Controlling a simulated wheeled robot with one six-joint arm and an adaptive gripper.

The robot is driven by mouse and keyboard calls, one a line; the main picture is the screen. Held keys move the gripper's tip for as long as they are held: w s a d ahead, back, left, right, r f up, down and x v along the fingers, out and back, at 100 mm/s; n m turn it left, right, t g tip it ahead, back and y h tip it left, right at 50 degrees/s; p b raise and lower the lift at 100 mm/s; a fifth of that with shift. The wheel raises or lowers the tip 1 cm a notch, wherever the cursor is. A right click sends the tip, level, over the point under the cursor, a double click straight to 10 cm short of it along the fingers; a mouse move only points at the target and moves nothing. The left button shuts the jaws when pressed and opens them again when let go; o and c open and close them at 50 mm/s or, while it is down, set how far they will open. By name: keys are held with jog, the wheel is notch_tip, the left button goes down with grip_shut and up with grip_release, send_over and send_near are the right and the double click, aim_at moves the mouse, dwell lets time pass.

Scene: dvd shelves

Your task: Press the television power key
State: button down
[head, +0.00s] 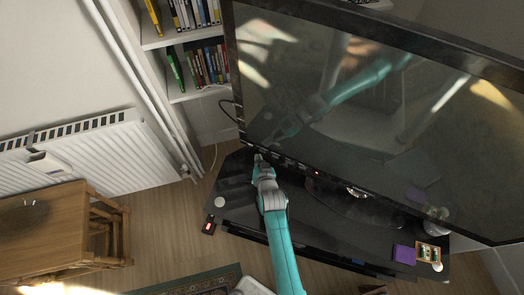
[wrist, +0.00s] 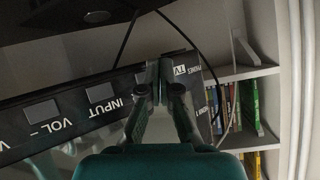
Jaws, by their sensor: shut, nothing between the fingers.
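The television (head: 390,110) fills the upper right of the head view, its dark screen reflecting my arm. In the wrist view its lower edge strip (wrist: 75,122) runs diagonally with grey square keys and white labels. The labels INPUT (wrist: 105,107) and VOL are readable, and one near my fingers includes TV. My gripper (head: 258,158) is shut and empty at the lower left corner of the television. In the wrist view its fingertips (wrist: 162,65) overlap the strip to the right of INPUT and hide part of it. I cannot tell contact, and no power label is readable.
A black stand (head: 235,190) lies below the television, with a purple box (head: 404,254) and small items at right. A white bookshelf (head: 187,96) with several cases stands behind at left. A radiator (head: 95,155) and wooden stool (head: 60,230) are at left. Cables hang behind the strip.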

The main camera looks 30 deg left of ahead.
jog(key=shift+w, duration=0.1)
dwell(0.3)
jog(key=shift+w, duration=0.35)
jog(key=shift+w+a, duration=0.1)
jog(key=shift+w, duration=0.25)
dwell(0.6)
jog(key=shift+s, duration=0.8)
jog(key=shift+s+d, duration=0.25)
jog(key=shift+s, duration=1)
jog(key=shift+s+d, duration=0.2)
jog(key=shift+s, duration=1.05)
dwell(0.6)
